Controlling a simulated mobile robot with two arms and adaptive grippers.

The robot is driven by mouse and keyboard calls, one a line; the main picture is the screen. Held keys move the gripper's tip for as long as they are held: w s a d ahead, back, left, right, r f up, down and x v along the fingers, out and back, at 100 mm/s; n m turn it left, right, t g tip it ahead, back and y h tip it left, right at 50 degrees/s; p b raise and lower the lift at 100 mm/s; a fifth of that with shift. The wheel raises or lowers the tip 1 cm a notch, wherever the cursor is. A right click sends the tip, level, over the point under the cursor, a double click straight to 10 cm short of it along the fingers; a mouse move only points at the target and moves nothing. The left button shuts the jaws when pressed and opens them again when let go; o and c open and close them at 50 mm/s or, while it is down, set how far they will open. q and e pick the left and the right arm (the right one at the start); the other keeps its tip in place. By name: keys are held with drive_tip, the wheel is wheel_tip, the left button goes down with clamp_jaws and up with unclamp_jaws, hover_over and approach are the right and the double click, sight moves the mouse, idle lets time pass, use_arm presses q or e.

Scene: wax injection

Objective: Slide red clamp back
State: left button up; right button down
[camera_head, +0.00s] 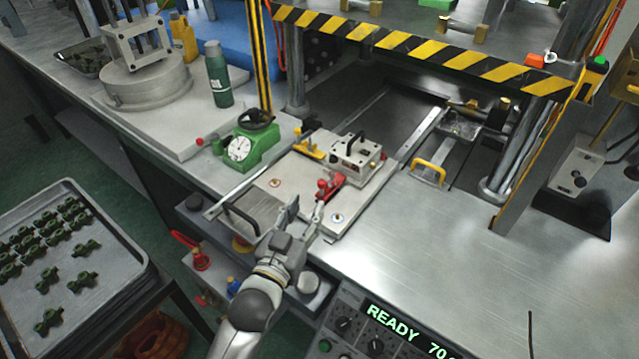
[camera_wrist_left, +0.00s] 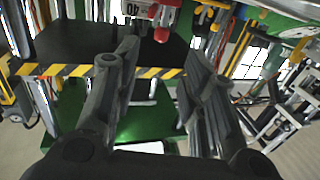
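The red clamp (camera_head: 328,187) sits at the front of a metal mould block (camera_head: 362,160), on a flat plate (camera_head: 300,183). My left gripper (camera_head: 306,212) reaches in from the front, its fingers apart and pointing towards the clamp. The right-hand finger is close to the clamp in the picture; I cannot tell whether it touches. In the left wrist view the gripper (camera_wrist_left: 158,62) is open with nothing between its fingers. A red part (camera_wrist_left: 187,10) shows beyond the fingertips there, probably the red clamp. My right gripper is in neither view.
A yellow clamp (camera_head: 308,146) sits at the block's left side. A green dial gauge (camera_head: 247,146) stands left of the plate. A striped press frame (camera_head: 420,49) rises behind. A tray (camera_head: 88,300) of green parts is at left. The steel table (camera_head: 430,250) is clear at right.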

sight(321, 184)
use_arm(q)
drive_tip(key=p+x, duration=0.1)
drive_tip(key=x, duration=0.7)
drive_tip(key=shift+w+d, duration=0.2)
drive_tip(key=shift+w, duration=0.15)
drive_tip(key=shift+c, duration=0.5)
clamp_jaws()
